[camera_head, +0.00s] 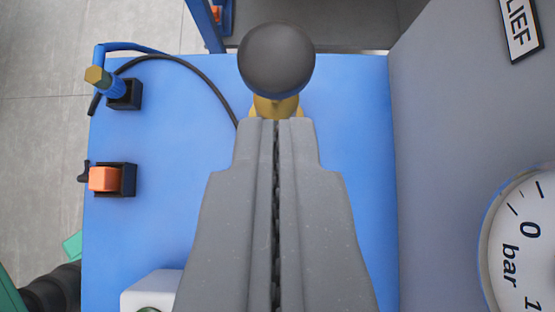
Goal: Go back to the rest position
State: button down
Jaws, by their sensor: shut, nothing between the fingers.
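My gripper (276,122) is shut, with its two grey fingers together along the middle of the view. It points up the picture over a blue panel (355,200). A dark round knob (276,61) on a brass-coloured base (276,106) shows just beyond the fingertips. The fingertips overlap the lower part of that base in the picture; I cannot tell whether they touch it. Nothing shows held in the fingers. The rest position itself is not marked in view.
At the left are a blue fitting with a brass end (98,78), a black cable (205,82) and an orange switch (104,179). A white box (150,291) is at lower left. A grey wall (440,150) with a pressure gauge (522,245) and a RELIEF sign (521,28) bounds the right.

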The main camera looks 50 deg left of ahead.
jog(key=shift+r, duration=0.1)
jog(key=s+a+r+m+t+h, duration=0.1)
jog(key=s+a+r+m+t, duration=0.15)
jog(key=r, duration=0.75)
jog(key=s+a+r+m+t+h, duration=0.2)
jog(key=s+a+r, duration=0.2)
jog(key=r, duration=0.5)
jog(key=s+a+r+m+t+h, duration=0.2)
jog(key=s+r+m+t+h, duration=0.2)
jog(key=s+r, duration=0.8)
jog(key=m+t, duration=0.2)
jog(key=shift+s+r+m, duration=0.25)
jog(key=shift+r+m, duration=0.1)
jog(key=shift+a, duration=0.15)
